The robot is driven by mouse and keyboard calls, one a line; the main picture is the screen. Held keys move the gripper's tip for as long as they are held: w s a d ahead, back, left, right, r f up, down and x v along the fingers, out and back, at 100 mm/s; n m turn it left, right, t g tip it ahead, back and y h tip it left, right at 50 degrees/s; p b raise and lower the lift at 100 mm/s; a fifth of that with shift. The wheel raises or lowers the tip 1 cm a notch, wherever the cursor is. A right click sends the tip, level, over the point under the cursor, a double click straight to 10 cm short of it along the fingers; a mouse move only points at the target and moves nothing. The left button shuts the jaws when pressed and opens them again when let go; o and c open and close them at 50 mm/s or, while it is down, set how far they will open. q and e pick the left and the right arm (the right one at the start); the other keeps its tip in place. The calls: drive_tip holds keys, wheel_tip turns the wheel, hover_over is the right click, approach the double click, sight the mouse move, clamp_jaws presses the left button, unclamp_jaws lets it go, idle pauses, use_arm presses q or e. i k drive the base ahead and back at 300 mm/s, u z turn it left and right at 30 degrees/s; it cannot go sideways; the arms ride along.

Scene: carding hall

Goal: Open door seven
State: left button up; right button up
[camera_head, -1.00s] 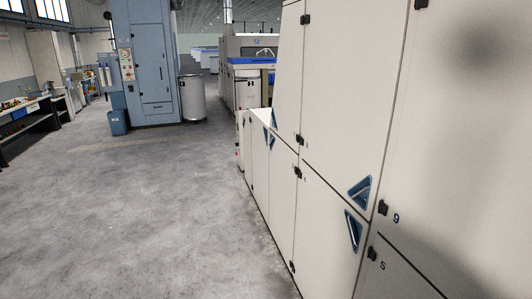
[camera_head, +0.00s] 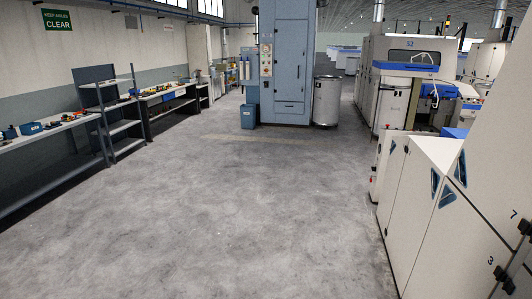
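The pale cabinet door marked 7 (camera_head: 495,175) is at the right edge of the head view, in the upper row of a long run of machine panels. Its small black number sits low on the panel, beside a black hinge or latch (camera_head: 525,230). A blue triangular recessed handle (camera_head: 460,168) is near the panel's lower left corner. The door looks shut, and its upper and right parts are cut off by the frame. Neither of my grippers is in view.
Below is a panel marked 3 (camera_head: 465,255) with another blue handle (camera_head: 447,195). Open concrete floor (camera_head: 240,215) lies ahead and left. Workbenches (camera_head: 50,135) line the left wall. A blue cabinet (camera_head: 285,65) and grey drum (camera_head: 326,100) stand ahead.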

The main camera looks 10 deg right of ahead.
sight(492, 167)
drive_tip(key=z, duration=0.05)
drive_tip(key=i, duration=2.1)
drive_tip(key=z, duration=1.1)
drive_tip(key=i, duration=1.65)
drive_tip(key=z, duration=0.9)
